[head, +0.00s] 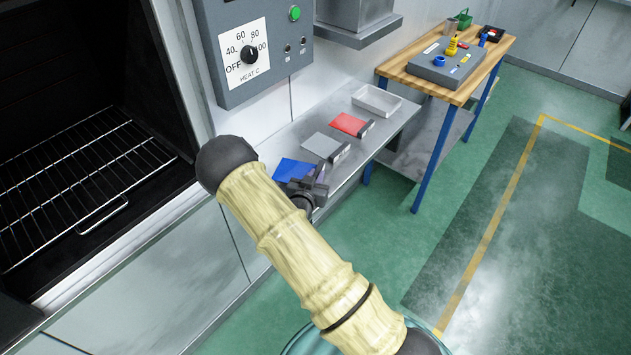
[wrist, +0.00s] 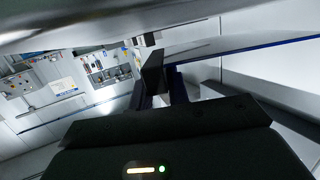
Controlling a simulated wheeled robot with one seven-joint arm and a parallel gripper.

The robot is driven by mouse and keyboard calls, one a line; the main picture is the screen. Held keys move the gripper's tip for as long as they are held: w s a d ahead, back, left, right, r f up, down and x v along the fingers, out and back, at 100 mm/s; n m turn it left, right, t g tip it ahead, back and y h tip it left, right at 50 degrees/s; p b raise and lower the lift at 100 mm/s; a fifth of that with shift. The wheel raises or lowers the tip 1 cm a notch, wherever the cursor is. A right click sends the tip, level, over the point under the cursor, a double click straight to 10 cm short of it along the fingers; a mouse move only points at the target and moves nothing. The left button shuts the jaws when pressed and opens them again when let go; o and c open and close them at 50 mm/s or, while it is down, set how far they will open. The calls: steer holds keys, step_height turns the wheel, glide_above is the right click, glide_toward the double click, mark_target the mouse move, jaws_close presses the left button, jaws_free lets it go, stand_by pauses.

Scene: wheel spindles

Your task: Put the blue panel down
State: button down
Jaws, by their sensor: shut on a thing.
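The blue panel (head: 291,169) is at the near end of a grey metal bench. My gripper (head: 316,178) is shut on its right edge, where the handle would be; the fingers partly hide this end. In the wrist view, the blue panel (wrist: 250,46) appears nearly edge-on, running right from the dark fingers (wrist: 164,77). The head view does not make clear whether the panel touches the bench or is held just above it.
On the bench (head: 397,118) lie a grey panel (head: 321,145), a red panel (head: 348,123) and an empty metal tray (head: 377,100). A wooden-topped table (head: 487,62) stands beyond.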

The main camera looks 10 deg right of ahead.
steer(key=shift+f, duration=1.2)
steer(key=shift+f, duration=0.2)
steer(key=c, duration=1.3)
jaws_free()
steer(key=shift+d+r, duration=0.1)
steer(key=shift+c, duration=0.2)
steer(key=shift+r, duration=0.1)
steer(key=b+v, duration=0.2)
steer(key=v, duration=1)
steer(key=shift+w, duration=0.1)
